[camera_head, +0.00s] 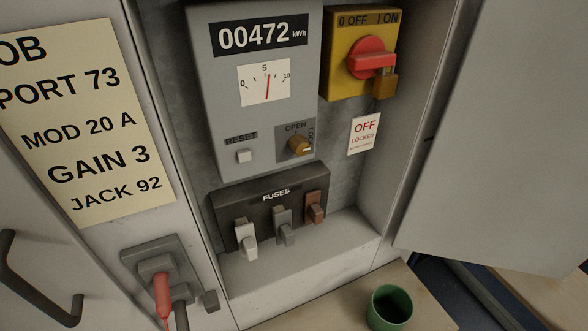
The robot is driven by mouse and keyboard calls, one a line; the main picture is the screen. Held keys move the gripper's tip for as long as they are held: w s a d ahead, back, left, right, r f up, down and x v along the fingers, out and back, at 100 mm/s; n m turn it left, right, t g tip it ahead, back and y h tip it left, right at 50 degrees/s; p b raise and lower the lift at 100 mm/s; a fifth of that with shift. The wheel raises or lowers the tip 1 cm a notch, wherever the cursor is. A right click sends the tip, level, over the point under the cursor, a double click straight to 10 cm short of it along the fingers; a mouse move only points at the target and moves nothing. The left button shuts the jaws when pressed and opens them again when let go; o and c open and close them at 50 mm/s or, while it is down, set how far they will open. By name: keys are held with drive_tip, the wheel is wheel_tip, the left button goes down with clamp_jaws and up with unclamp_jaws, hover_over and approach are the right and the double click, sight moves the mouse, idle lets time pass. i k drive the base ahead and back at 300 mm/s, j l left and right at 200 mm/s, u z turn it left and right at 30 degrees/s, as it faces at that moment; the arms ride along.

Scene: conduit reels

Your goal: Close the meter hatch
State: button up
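The meter hatch (500,130) is a large plain grey door at the right. It stands swung wide open, out from the right side of the meter recess. Inside the recess is a grey meter box (215,110) reading 00472 kWh, with a small dial. A brown knob (299,146) sits on the meter box between the words OPEN and LOCK, its pale mark towards the right. My gripper is not in view.
A yellow switch box (336,70) with red handle and padlock (384,83), and a fuse block (255,210), are in the recess. A green cup (389,308) stands on the surface below. A red plug (162,295) and dark handle (45,290) are lower left.

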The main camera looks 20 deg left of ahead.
sight(502, 181)
drive_tip(key=i+l, duration=0.2)
drive_tip(key=l, duration=0.15)
drive_tip(key=i+l+u, duration=0.1)
drive_tip(key=l, duration=0.2)
drive_tip(key=i+l, duration=0.25)
drive_tip(key=l, duration=0.15)
drive_tip(key=i+l+u, duration=0.15)
drive_tip(key=l, duration=0.2)
drive_tip(key=i+l, duration=0.15)
drive_tip(key=l, duration=0.2)
